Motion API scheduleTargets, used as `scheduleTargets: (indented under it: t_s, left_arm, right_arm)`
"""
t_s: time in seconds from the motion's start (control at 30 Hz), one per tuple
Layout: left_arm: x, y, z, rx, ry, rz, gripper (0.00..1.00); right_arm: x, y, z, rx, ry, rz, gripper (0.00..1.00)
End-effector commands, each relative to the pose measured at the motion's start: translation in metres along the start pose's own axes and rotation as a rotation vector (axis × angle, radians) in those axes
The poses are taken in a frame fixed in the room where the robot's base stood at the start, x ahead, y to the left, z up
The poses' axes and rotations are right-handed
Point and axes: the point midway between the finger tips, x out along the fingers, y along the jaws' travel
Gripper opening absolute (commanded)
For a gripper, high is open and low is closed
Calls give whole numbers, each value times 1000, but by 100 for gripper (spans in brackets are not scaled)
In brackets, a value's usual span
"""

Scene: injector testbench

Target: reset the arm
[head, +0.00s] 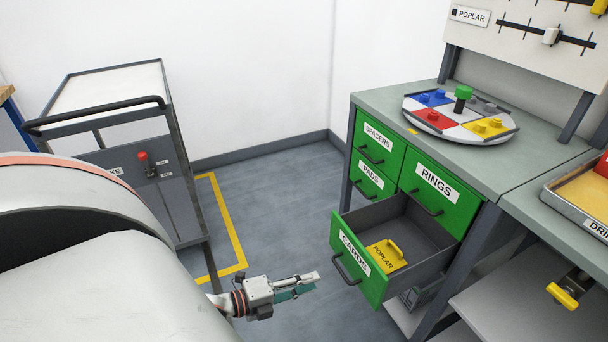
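My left gripper (308,281) hangs over the grey floor in the lower middle of the head view, pointing right. It is to the left of the open CARDS drawer (357,262) and apart from its green front. I see no object in it, but its fingers show edge-on and small, so how far apart they are is unclear. A yellow card marked POPLAR (384,258), with a raised handle, lies in the open drawer. My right gripper is not in view.
Green drawers SPACERS (377,146), PADS (372,182) and RINGS (433,190) are shut. A round tray with coloured sectors (447,127) sits on the bench. A grey cart (164,200) stands left. A yellow handle (562,297) sticks out below the right bench. Floor between is clear.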

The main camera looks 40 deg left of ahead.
Motion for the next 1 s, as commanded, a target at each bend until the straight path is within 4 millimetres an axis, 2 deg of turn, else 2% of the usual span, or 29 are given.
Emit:
scheduleTargets:
  t_s: [0.2, 0.77, 0.87, 1.0]
  left_arm:
    - [-10, -1, 0, 1, 1, 0, 23]
    - [-10, -1, 0, -3, 0, 0, 23]
    - [-10, -3, -6, -60, -12, 8, 23]
    - [-14, -9, -33, -310, -61, 49, 23]
  right_arm:
    - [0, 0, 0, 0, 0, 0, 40]
    - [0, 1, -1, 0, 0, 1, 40]
    - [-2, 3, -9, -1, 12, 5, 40]
    - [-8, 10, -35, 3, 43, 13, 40]
